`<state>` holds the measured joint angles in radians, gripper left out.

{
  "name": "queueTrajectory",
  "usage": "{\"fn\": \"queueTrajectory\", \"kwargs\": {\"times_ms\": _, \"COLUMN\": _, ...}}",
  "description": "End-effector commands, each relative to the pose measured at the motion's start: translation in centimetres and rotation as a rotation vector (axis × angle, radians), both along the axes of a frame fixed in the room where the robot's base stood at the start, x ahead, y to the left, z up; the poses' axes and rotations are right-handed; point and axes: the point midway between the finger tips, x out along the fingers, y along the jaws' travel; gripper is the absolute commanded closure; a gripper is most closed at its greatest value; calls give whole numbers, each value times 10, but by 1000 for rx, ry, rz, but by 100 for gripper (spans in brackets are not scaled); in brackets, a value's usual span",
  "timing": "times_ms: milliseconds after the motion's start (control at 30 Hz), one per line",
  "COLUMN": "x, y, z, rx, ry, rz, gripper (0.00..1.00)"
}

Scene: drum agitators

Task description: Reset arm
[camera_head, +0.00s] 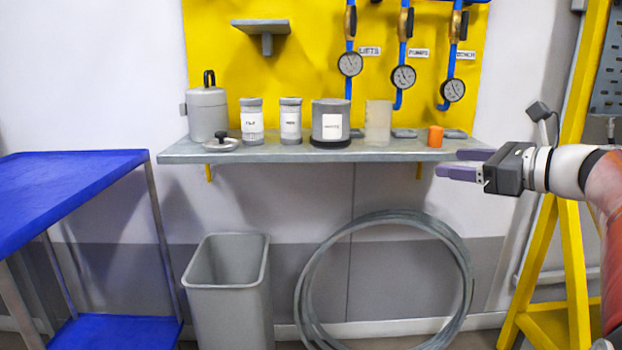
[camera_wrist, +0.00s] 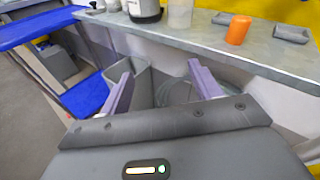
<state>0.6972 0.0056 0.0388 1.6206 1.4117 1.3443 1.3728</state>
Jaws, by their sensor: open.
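My gripper (camera_head: 462,164) is at the right in the head view, in front of the right end of the grey shelf (camera_head: 290,150). Its two purple fingers point left and are apart, with nothing between them. In the wrist view my gripper (camera_wrist: 158,85) also shows its fingers spread and empty. An orange cylinder (camera_head: 435,136) stands on the shelf just left of and above the fingers in the head view. It also shows in the wrist view (camera_wrist: 238,30), beyond the fingers.
Below are a grey bin (camera_head: 228,290) and a coiled hose (camera_head: 310,270). A blue table (camera_head: 60,185) is left; a yellow frame (camera_head: 575,260) is right.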

Motion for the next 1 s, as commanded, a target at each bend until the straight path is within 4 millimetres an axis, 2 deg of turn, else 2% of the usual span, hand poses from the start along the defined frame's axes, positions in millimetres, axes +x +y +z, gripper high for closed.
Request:
{"fn": "queueTrajectory", "kwargs": {"times_ms": 33, "x": -4, "y": 12, "z": -4, "rx": -52, "ry": 1, "rz": 18, "gripper": 37}}
{"fn": "queueTrajectory", "kwargs": {"times_ms": 167, "x": -19, "y": 42, "z": -23, "rx": -231, "ry": -1, "rz": 73, "gripper": 37}}
{"fn": "queueTrajectory", "kwargs": {"times_ms": 267, "x": -36, "y": 67, "z": -43, "rx": -408, "ry": -11, "rz": 141, "gripper": 37}}
{"fn": "queueTrajectory", "kwargs": {"times_ms": 367, "x": -63, "y": 93, "z": -68, "rx": -634, "ry": -38, "rz": 244, "gripper": 37}}
{"fn": "queueTrajectory", "kwargs": {"times_ms": 467, "x": -103, "y": 118, "z": -99, "rx": -929, "ry": -97, "rz": 410, "gripper": 37}}
{"fn": "queueTrajectory", "kwargs": {"times_ms": 533, "x": -138, "y": 129, "z": -124, "rx": -1183, "ry": -171, "rz": 575, "gripper": 37}}
{"fn": "queueTrajectory", "kwargs": {"times_ms": 600, "x": -171, "y": 131, "z": -148, "rx": -1429, "ry": -264, "rz": 758, "gripper": 37}}
{"fn": "queueTrajectory", "kwargs": {"times_ms": 733, "x": -216, "y": 124, "z": -181, "rx": -1786, "ry": -444, "rz": 1075, "gripper": 37}}
{"fn": "queueTrajectory", "kwargs": {"times_ms": 867, "x": -239, "y": 114, "z": -199, "rx": -1997, "ry": -580, "rz": 1296, "gripper": 37}}
{"fn": "queueTrajectory", "kwargs": {"times_ms": 1000, "x": -246, "y": 109, "z": -207, "rx": -2082, "ry": -638, "rz": 1394, "gripper": 37}}
